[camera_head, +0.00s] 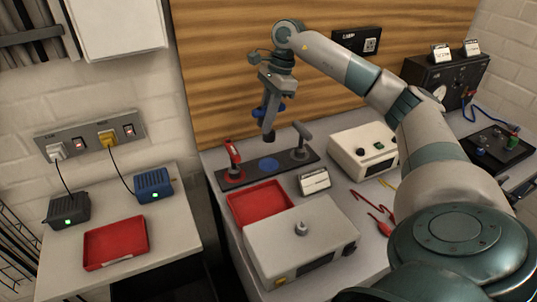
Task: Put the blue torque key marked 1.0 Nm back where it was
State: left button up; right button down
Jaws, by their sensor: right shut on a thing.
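The blue torque key (262,109) is in my right gripper (268,103), which is shut on it. The key hangs above the dark key rack (292,162). The rack has a red key (234,162) standing at its left end, a blue round spot (268,165) in the middle with nothing standing on it, and a grey key (302,140) at its right end. The key in my gripper appears apart from the rack. Its marking cannot be read here. My left gripper is not in view.
A red tray (259,204) and a grey box with a knob (299,242) stand in front of the rack. A small white card (314,182) stands close to it. A beige device (362,150) is to the right. Another red tray (115,243) lies on the left table.

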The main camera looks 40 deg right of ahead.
aim_at(265, 136)
jog(key=shift+f, duration=0.5)
notch_tip(265, 136, down, 4)
jog(key=shift+f+p, duration=0.25)
jog(key=shift+p, duration=0.8)
jog(key=shift+f, duration=0.4)
jog(key=shift+f+p, duration=0.75)
jog(key=shift+f, duration=1.1)
